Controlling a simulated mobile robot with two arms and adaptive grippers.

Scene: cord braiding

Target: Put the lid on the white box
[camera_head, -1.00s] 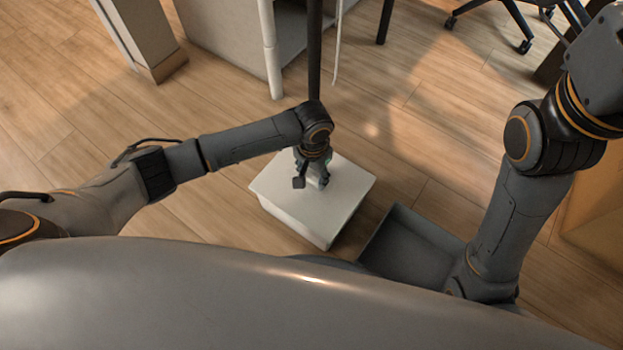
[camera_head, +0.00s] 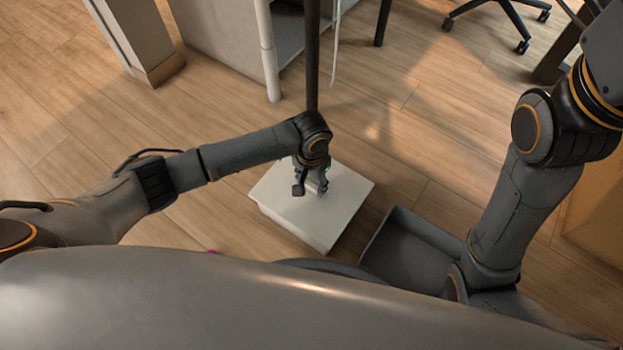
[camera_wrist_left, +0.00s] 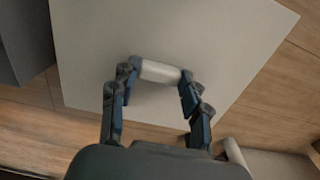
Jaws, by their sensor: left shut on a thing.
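The white lid (camera_head: 345,205) is a flat, square plate over the white box (camera_head: 291,230) on the floor, and it hides the box's inside. A strip of the box's side shows under the lid's near left edge. I cannot tell whether the lid rests fully on the rim. My left gripper (camera_head: 311,190) points down at the lid's middle. In the left wrist view, its two fingers (camera_wrist_left: 158,85) are shut on the lid's pale, bar-shaped handle (camera_wrist_left: 160,71). My right arm comes in at the right, but its gripper is out of sight.
A dark grey open tray (camera_head: 405,250) lies just right of the box. A grey cabinet (camera_head: 222,45) with a white leg (camera_head: 267,60) stands behind. An office chair (camera_head: 505,20) is at the back right.

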